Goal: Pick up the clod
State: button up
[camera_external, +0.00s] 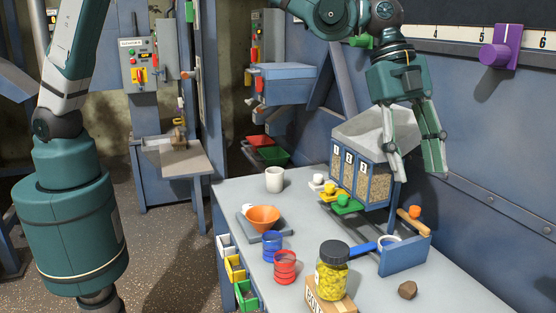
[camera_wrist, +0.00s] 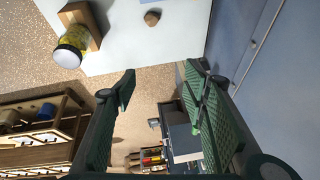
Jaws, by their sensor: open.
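The clod (camera_external: 407,290) is a small brown lump on the grey tabletop near its front right, to the right of the yellow jar. In the wrist view the clod (camera_wrist: 152,18) lies on the pale table near the top, beyond the fingertips. My gripper (camera_external: 412,178) is open and empty, high above the back of the table beside the numbered bin. In the wrist view my gripper (camera_wrist: 160,85) shows two green fingers spread wide, with nothing between them. The gripper is well apart from the clod.
A jar (camera_external: 331,270) of yellow pieces stands on a wooden block, left of the clod. A blue wall borders the right.

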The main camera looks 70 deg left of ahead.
send_near(408, 282)
jog(key=f, duration=0.1)
jog(key=shift+s+d+f, duration=0.1)
jog(key=shift+d+f, duration=0.1)
jog(key=shift+d, duration=0.15)
jog(key=shift+f, duration=0.1)
jog(key=shift+x, duration=1.15)
jog(key=shift+b+x, duration=0.35)
jog(key=shift+x, duration=2.25)
jog(key=c, duration=0.8)
